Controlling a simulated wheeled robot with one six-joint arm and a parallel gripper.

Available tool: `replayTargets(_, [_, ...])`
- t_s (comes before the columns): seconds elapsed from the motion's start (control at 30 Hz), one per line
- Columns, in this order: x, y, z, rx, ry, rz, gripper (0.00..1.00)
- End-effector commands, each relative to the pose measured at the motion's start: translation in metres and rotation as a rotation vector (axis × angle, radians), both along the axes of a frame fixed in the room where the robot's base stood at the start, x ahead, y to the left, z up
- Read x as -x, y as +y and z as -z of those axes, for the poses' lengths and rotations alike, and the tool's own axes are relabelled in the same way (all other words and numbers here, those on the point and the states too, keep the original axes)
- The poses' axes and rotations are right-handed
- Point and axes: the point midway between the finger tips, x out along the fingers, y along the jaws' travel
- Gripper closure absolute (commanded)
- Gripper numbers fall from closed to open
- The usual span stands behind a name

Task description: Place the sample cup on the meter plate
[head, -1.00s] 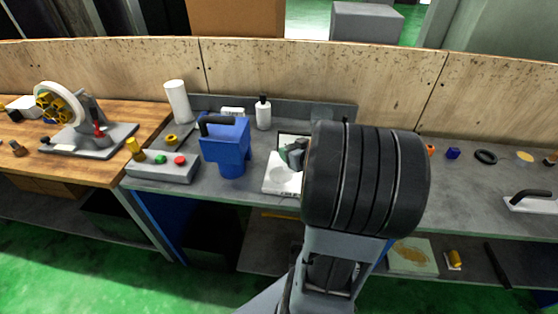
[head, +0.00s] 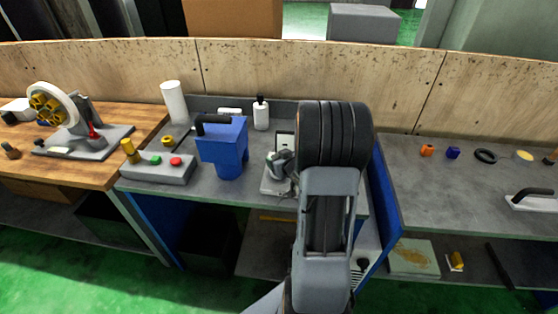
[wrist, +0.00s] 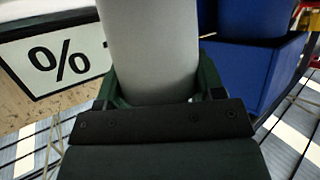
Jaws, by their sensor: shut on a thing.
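My gripper (wrist: 152,92) is shut on a pale grey cylinder, the sample cup (wrist: 150,45), which fills the middle of the wrist view between the dark green fingers. The cup's far end is cut off by the frame's top edge. In the head view my gripper (head: 280,160) is over the white meter (head: 270,187), mostly hidden by my black wrist. A panel with a % sign (wrist: 60,58), seemingly the meter's, shows at the left of the wrist view. The meter plate is covered, and I cannot tell whether the cup touches it.
A blue container (head: 225,150) with a black handle stands close left of the meter; blue also fills the wrist view's right (wrist: 245,70). A button box (head: 160,167), white roll (head: 172,100) and white bottle (head: 261,115) are further left and behind. The right bench (head: 450,190) has free room.

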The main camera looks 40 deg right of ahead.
Motion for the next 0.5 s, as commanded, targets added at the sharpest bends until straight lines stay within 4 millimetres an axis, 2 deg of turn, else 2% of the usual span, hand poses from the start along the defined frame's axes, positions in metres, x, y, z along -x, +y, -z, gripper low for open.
replayTargets(0.43, [0.0001, 0.0001, 0.0061, 0.000, -0.001, 0.000, 0.65])
replayTargets(0.47, [0.0001, 0.0000, 0.0050, 0.000, -0.001, 0.000, 0.36])
replayTargets(0.5, [0.0002, 0.0000, 0.0044, 0.000, -0.001, 0.000, 0.32])
